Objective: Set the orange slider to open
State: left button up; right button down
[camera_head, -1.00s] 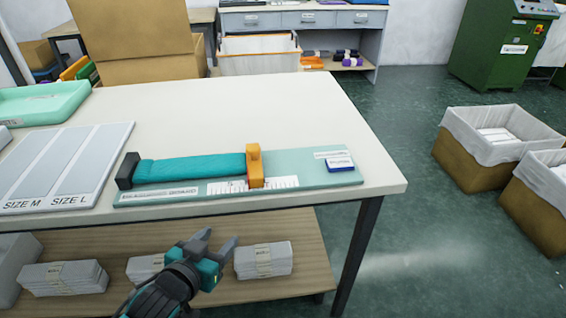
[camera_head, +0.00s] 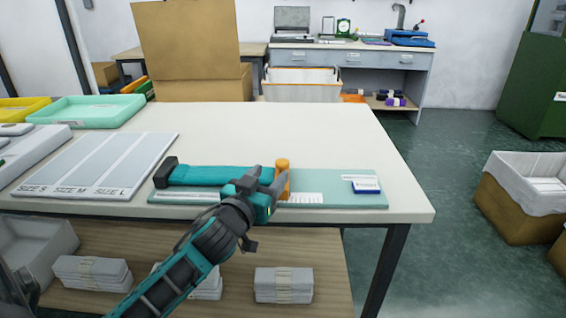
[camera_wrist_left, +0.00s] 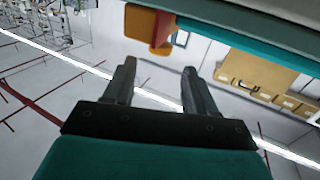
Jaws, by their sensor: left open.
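The orange slider (camera_head: 283,179) stands upright on the pale teal measuring board (camera_head: 335,194) near the table's front edge. It also shows in the left wrist view (camera_wrist_left: 148,27), beyond the fingertips and a little left of the middle. A teal strip (camera_head: 208,176) lies on the board between a black end block (camera_head: 165,172) and the slider. My left gripper (camera_head: 268,181) is open, its fingers at the slider's near left side in the head view. In the wrist view the left gripper (camera_wrist_left: 158,75) has nothing between its fingers. The slider's lower part is partly hidden. My right gripper is not in view.
A blue-and-white block (camera_head: 365,186) sits on the board's right end. A size board (camera_head: 98,165) lies to the left, with a mint tray (camera_head: 85,110) behind it. The table's back middle is clear. Banded bundles (camera_head: 284,284) lie on the lower shelf.

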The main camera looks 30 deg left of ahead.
aim_at(283, 161)
pick_arm(q)
jog(key=w, duration=0.5)
jog(key=w+a, duration=0.1)
jog(key=w, duration=0.1)
jog(key=shift+w, duration=0.25)
jog(key=shift+c, duration=0.2)
jog(key=shift+a+r, duration=0.1)
grip_shut()
